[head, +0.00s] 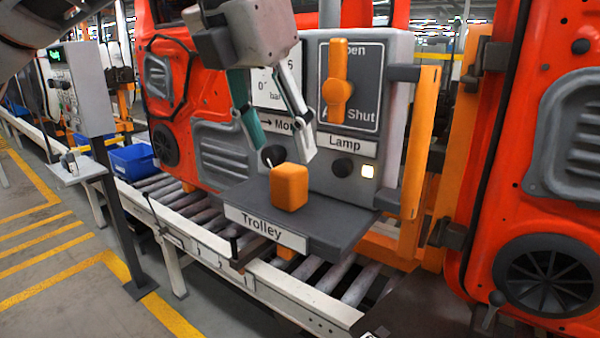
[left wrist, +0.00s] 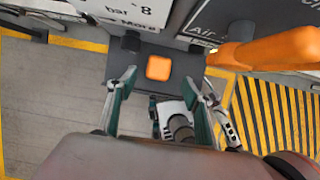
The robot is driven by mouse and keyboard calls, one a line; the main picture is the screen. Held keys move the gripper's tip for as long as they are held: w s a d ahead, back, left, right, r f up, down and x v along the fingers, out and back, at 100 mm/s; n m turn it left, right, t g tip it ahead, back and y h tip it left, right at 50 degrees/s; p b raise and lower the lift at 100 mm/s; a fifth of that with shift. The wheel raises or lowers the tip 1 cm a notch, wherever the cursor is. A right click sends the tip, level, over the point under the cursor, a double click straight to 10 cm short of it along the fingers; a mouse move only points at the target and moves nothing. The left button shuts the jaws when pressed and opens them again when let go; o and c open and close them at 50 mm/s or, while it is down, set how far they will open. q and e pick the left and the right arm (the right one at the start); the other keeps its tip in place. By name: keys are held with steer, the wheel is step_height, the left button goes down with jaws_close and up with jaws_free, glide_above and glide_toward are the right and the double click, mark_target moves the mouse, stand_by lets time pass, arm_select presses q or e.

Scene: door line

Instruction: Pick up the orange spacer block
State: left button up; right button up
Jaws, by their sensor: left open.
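The orange spacer block (head: 289,187) stands on the dark grey shelf labelled Trolley (head: 330,226), near the shelf's left part. In the left wrist view the block (left wrist: 158,68) lies between and beyond the two fingers, on the dark shelf (left wrist: 183,66). My left gripper (head: 278,142) is open and empty, with its fingers pointing down, above the block and apart from it. It also shows in the left wrist view (left wrist: 165,85), fingers spread wider than the block.
Behind the shelf is a grey panel (head: 388,75) with an orange Air lever (head: 337,85), a lit lamp (head: 367,171) and an orange handle (head: 420,140). Orange-red doors (head: 545,190) stand either side. A roller conveyor (head: 300,287) runs below. A blue bin (head: 132,160) is at left.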

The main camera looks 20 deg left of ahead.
mark_target(286, 169)
arm_select(q)
steer(key=shift+w+f, duration=0.25)
steer(key=shift+w, duration=0.15)
steer(key=shift+f, duration=0.35)
steer(key=shift+s+d+f, duration=0.1)
steer(key=shift+d+f, duration=0.05)
steer(key=shift+f, duration=0.55)
steer(key=x, duration=0.4)
steer(key=shift+f, duration=0.2)
steer(key=shift+w+f, duration=0.25)
steer(key=shift+w, duration=0.05)
arm_select(e)
steer(key=shift+s+f, duration=0.2)
steer(key=shift+f, duration=0.15)
arm_select(q)
steer(key=shift+c, duration=0.4)
arm_select(e)
steer(key=shift+r, duration=0.1)
arm_select(q)
steer(key=c, duration=1.1)
